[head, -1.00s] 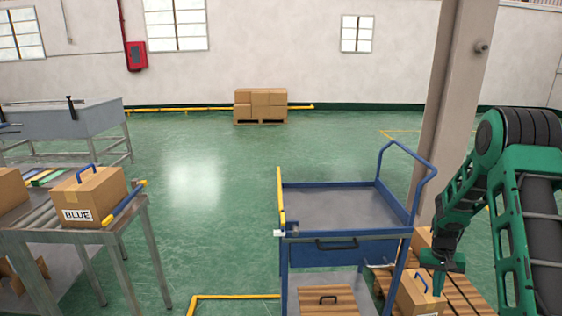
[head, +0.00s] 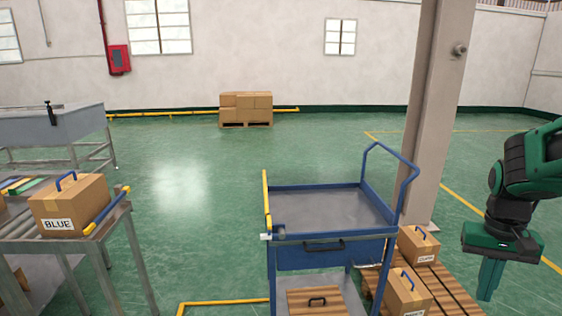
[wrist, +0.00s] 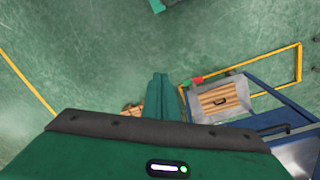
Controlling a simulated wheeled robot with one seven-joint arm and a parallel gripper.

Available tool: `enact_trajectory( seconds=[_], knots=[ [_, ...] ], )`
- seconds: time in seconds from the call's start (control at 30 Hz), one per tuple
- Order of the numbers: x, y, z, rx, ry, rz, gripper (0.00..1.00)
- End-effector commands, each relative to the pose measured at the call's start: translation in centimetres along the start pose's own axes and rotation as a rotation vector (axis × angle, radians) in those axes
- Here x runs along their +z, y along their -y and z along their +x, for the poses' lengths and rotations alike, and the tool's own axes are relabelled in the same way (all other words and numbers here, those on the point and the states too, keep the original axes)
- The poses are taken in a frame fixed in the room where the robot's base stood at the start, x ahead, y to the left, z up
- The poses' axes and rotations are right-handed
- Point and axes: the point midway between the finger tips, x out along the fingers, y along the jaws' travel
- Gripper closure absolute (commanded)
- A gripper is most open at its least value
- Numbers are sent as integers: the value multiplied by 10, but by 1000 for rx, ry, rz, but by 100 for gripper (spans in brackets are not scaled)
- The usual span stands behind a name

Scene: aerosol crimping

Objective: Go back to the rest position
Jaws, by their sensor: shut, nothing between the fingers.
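My gripper (head: 490,279) hangs at the right of the head view, pointing down, with its fingers together and nothing between them. It is to the right of the boxes on the wooden pallet (head: 448,291) and apart from them. In the wrist view its closed fingers (wrist: 158,95) show above the green gripper body, over the green floor.
A blue cart (head: 330,255) stands at the centre, its top tray empty. Two handled cardboard boxes, one behind (head: 418,246) and one in front (head: 406,292), sit on the pallet. A box marked BLUE (head: 70,205) rests on the left conveyor table. A pillar (head: 430,120) rises behind the pallet.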

Motion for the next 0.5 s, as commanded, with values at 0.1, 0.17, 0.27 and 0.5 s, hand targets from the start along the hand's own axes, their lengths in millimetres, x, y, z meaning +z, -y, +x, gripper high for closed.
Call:
enact_trajectory(
  seconds=[0.1, 0.17, 0.27, 0.5],
  knots=[
    [38, -8, -12, -24, 0, 8, 100],
    [57, -12, -16, -37, 3, 11, 100],
    [86, -16, -19, -57, 8, 13, 100],
    [130, -20, -20, -91, 19, 16, 100]
  ],
)
